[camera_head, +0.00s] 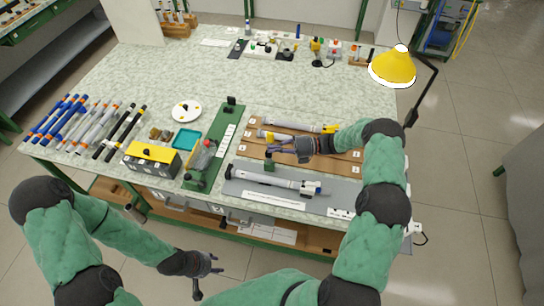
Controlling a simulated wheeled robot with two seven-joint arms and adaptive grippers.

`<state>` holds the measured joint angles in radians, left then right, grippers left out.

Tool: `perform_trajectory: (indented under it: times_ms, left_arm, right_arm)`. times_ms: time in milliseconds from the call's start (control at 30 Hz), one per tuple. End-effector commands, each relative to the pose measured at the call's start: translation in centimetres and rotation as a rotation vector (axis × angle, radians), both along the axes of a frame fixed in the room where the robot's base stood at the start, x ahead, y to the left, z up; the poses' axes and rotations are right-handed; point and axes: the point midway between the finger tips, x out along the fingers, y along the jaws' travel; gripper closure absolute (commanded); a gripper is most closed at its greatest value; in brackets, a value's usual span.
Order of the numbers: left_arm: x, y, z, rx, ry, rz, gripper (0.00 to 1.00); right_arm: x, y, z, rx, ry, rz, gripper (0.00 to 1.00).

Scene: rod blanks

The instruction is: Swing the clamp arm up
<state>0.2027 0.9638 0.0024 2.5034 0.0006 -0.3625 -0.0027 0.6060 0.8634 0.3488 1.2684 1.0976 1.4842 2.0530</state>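A white and dark rod (275,179) lies on a grey mat (235,188) at the front of the bench. A small green clamp-like block (269,164) stands at the rod, just below my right gripper (276,150). The clamp arm itself is too small to make out, and I cannot tell whether the gripper touches it. The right fingers point left, and their opening is unclear. A green base plate (228,118) with a grey and red device (203,158) lies further left. My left gripper (207,275) hangs in front of the bench, open and empty.
A brown board (340,158) with more rods lies behind the grey mat. Blue, white and black rods (85,125) lie at left. A black and yellow box (152,158), teal tray (186,139) and white disc (187,110) stand nearby. A yellow lamp (393,67) overhangs the right edge.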

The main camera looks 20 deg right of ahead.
Motion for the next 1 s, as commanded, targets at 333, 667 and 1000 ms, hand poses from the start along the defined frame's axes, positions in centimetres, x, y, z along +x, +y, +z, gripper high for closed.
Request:
perform_trajectory:
  times_ms: [333, 667, 1000]
  left_arm:
    - [0.0, 0.0, -0.9, 0.000, 0.000, 0.000, 0.60]
    - [0.0, 0.0, -1.1, 0.000, 0.000, 0.000, 0.60]
    - [0.0, 0.0, -1.1, 0.000, 0.000, 0.000, 0.60]
  right_arm:
    - [1.7, -1.1, 0.2, 0.059, 0.088, -0.001, 1.00]
    - [2.2, -1.5, 0.4, 0.058, 0.085, -0.001, 1.00]
    - [2.3, -1.5, 0.4, 0.056, 0.083, -0.004, 1.00]
